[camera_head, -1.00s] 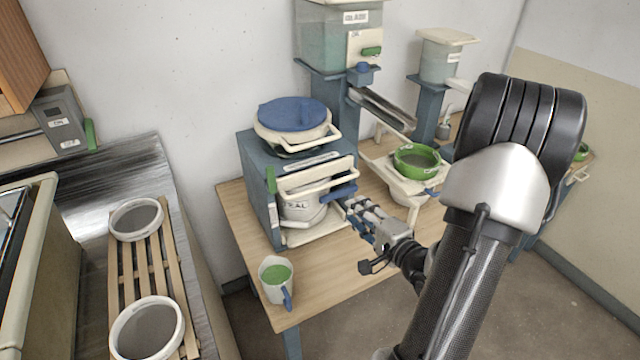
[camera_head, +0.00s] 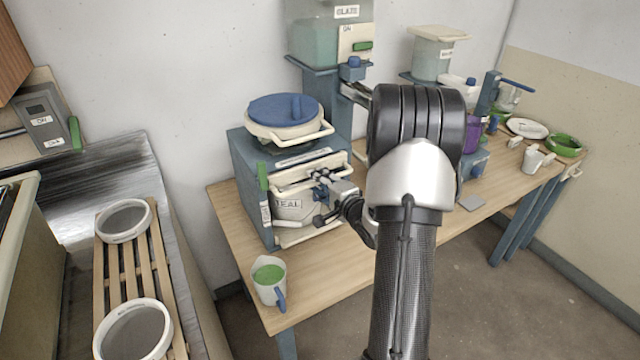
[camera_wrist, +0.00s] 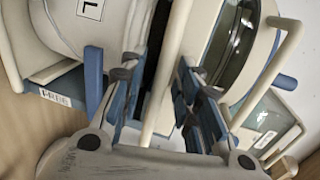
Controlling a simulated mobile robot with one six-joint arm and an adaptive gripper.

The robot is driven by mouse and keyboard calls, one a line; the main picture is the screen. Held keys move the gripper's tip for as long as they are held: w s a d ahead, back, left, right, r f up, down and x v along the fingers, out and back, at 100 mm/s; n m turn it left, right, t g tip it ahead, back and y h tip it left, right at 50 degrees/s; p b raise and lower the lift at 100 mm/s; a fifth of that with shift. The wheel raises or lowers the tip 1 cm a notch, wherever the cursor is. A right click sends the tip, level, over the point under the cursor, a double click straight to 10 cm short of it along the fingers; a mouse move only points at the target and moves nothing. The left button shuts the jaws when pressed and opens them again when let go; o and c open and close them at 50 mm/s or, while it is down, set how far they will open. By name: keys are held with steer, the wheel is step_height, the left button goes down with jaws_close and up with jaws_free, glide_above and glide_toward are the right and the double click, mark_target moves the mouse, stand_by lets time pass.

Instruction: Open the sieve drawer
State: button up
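The blue-grey cabinet (camera_head: 252,190) stands on the wooden table. Its cream drawer front with a cream bar handle (camera_head: 290,184) faces me, above a pale labelled bucket (camera_head: 287,208). The drawer looks shut, though my gripper covers part of its right side. My gripper (camera_head: 322,184) is at the right part of this front. In the wrist view, my gripper's two fingers (camera_wrist: 158,88) are apart, with a cream bar (camera_wrist: 168,70) running between them. I cannot tell whether either finger touches the bar.
A blue-lidded pot (camera_head: 285,112) sits on top of the cabinet. A mug of green glaze (camera_head: 269,280) stands at the table's front left corner. A slatted rack (camera_head: 145,262) with two round sieves is at the left. My arm hides the table's middle.

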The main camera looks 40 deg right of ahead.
steer(key=shift+c, duration=0.2)
jaws_close()
stand_by(0.6)
